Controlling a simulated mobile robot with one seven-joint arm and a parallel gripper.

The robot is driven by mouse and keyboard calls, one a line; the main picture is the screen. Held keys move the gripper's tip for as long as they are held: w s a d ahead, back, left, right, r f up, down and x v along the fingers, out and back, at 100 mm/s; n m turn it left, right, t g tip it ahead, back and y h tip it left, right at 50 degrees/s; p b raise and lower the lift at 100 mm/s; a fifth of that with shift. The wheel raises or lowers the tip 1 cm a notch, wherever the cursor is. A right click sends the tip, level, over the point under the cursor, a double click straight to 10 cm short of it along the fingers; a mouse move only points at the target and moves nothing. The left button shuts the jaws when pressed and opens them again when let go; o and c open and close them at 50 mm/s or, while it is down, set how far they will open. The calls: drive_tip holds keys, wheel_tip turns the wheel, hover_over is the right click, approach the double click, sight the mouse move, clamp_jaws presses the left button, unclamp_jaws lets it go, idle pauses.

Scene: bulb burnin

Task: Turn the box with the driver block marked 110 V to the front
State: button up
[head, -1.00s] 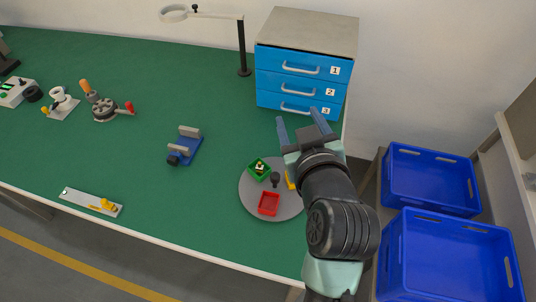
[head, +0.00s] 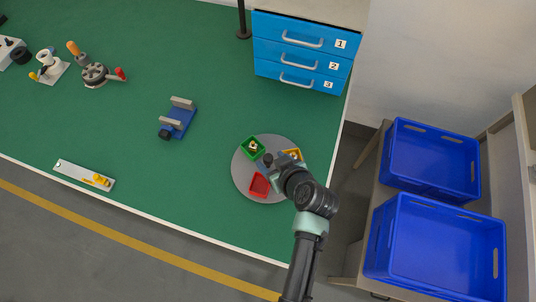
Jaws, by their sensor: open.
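A round grey turntable (head: 243,183) lies on the green bench near its right front edge. On it are a green box (head: 252,148) with a small pale part inside at the back, a yellow box (head: 293,153) at the back right, partly behind my arm, and a red box (head: 259,185) at the front. No 110 V marking can be read. My gripper (head: 265,161) is open, low over the middle of the turntable between the boxes. It hides the dark central knob, and I cannot tell whether it touches anything.
A blue drawer unit (head: 300,50) stands behind the turntable. A blue clamp-like fixture (head: 180,120) is to the left, and a white strip with a yellow part (head: 80,174) lies at the front left. Blue crates (head: 433,160) stand to the right.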

sight(269, 158)
drive_tip(key=shift+x, duration=1.75)
clamp_jaws()
